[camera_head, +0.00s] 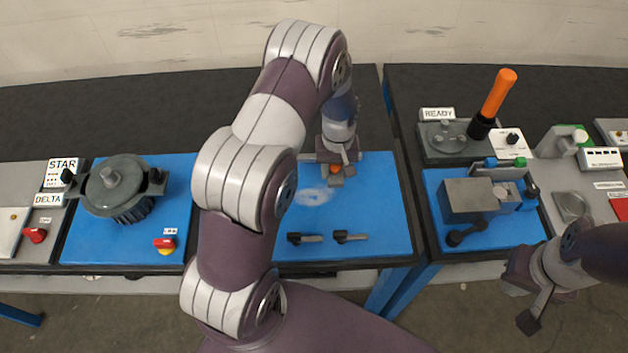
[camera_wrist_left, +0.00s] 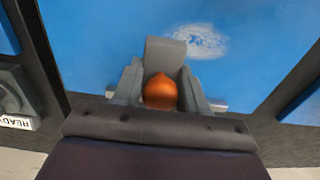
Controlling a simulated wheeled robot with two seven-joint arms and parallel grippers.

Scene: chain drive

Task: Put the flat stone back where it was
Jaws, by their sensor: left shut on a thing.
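My left gripper (camera_head: 338,172) is over the blue mat of the middle bench. It is shut on a grey block with an orange knob, which I take to be the flat stone (camera_head: 335,181). In the left wrist view the orange knob (camera_wrist_left: 160,93) sits between the two fingers (camera_wrist_left: 161,88), and the grey block (camera_wrist_left: 165,55) sticks out beyond them. I cannot tell whether its underside touches the mat. A pale smeared patch (camera_head: 312,195) lies on the mat just left of it. My right gripper (camera_head: 536,308) is empty at the lower right, its jaw opening unclear.
Two dark-handled tools (camera_head: 305,238) (camera_head: 350,237) lie at the mat's front. A motor (camera_head: 122,190) stands on the left. On the right bench are a READY panel (camera_head: 437,114), an orange-handled tool (camera_head: 497,95), a grey machine (camera_head: 470,200) and a square grey plate (camera_head: 571,205).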

